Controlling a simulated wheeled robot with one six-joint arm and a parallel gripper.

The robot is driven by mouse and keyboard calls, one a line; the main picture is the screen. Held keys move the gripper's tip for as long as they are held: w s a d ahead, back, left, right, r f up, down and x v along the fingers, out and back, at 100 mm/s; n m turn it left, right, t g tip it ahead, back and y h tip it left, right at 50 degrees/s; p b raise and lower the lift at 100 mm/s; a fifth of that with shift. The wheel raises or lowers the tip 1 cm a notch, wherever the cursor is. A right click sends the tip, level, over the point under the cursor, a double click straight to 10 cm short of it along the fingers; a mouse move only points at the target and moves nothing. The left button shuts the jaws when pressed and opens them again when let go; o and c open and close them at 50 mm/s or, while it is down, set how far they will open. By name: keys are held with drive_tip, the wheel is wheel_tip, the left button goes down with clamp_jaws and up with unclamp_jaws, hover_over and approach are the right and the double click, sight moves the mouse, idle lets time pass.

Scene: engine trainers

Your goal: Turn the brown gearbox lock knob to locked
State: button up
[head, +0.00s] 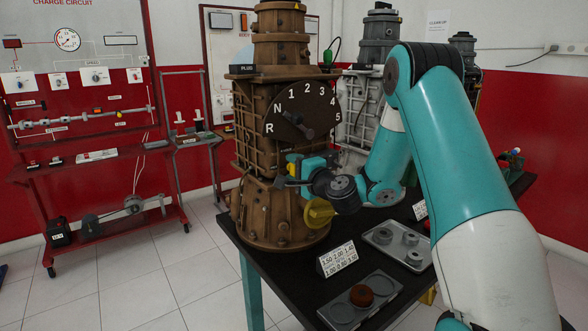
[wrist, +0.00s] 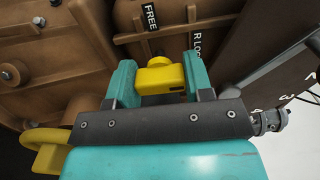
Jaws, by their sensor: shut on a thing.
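The brown gearbox (head: 262,215) stands on the dark table, with a black dial marked R, N and 1 to 5 (head: 302,108) on its face. The yellow lock knob (wrist: 162,76) is between the teal jaws of my gripper (wrist: 158,80), which is shut on it. In the head view my gripper (head: 293,171) is at the gearbox's front below the dial, and the knob is partly hidden. Its exact setting is unclear.
A larger yellow handle (head: 319,213) sits just below my gripper; it also shows in the wrist view (wrist: 47,150). A number card (head: 337,259), a tray with a brown knob (head: 361,312) and a tray with grey parts (head: 383,237) occupy the table. A grey gearbox (head: 362,112) stands behind.

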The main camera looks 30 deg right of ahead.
drive_tip(key=o, duration=0.9)
drive_tip(key=shift+s+f+b, duration=0.15)
drive_tip(key=shift+s+b, duration=0.15)
drive_tip(key=shift+s, duration=0.05)
drive_tip(key=s+b, duration=1)
drive_tip(key=s, duration=0.1)
drive_tip(key=s+b, duration=0.5)
drive_tip(key=b, duration=0.1)
drive_tip(key=shift+s+d, duration=0.3)
drive_tip(key=shift+s, duration=0.1)
